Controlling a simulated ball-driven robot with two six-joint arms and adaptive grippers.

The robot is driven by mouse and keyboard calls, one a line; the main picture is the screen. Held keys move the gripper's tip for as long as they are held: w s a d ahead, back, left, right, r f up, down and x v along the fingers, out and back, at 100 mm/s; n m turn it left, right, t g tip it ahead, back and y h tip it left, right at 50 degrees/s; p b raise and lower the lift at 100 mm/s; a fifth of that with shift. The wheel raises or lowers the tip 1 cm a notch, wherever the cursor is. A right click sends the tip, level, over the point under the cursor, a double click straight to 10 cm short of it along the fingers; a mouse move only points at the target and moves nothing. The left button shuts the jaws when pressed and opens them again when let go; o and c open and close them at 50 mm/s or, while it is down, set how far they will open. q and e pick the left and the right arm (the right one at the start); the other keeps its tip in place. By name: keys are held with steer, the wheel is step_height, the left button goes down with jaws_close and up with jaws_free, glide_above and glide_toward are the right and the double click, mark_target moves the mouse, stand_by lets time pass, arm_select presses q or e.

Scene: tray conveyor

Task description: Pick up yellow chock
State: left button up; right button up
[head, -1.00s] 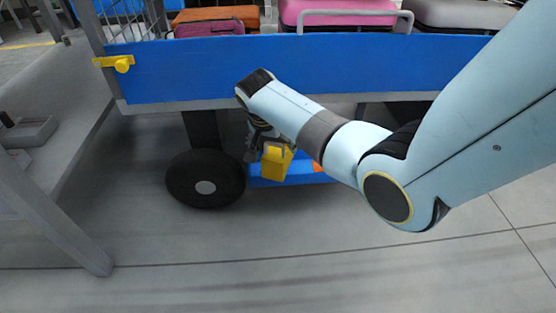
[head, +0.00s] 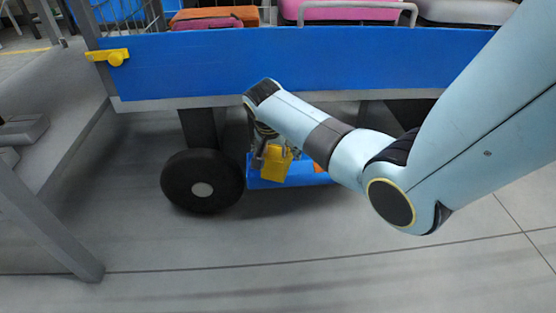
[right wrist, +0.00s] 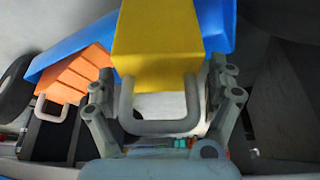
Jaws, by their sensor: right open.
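The yellow chock (head: 275,164) is at the blue holder (head: 258,184) under the cart, right of the black wheel. My right gripper (head: 265,152) is at the chock, partly hidden by my own wrist. In the right wrist view the chock (right wrist: 157,45) is large, with a grey U-shaped handle (right wrist: 160,125) pointing toward me. My right gripper (right wrist: 165,100) is open, with one finger on each side of the handle. I cannot tell whether the fingers touch it. My left gripper is not in view.
An orange chock (right wrist: 75,75) with its own grey handle lies beside the yellow one in the blue holder. The black wheel (head: 202,181) and the cart's blue side panel (head: 300,58) are close by. A grey frame leg (head: 50,225) stands at left. The front floor is clear.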

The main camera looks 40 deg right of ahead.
steer(key=c, duration=1.7)
steer(key=shift+c, duration=0.4)
steer(key=shift+r, duration=0.1)
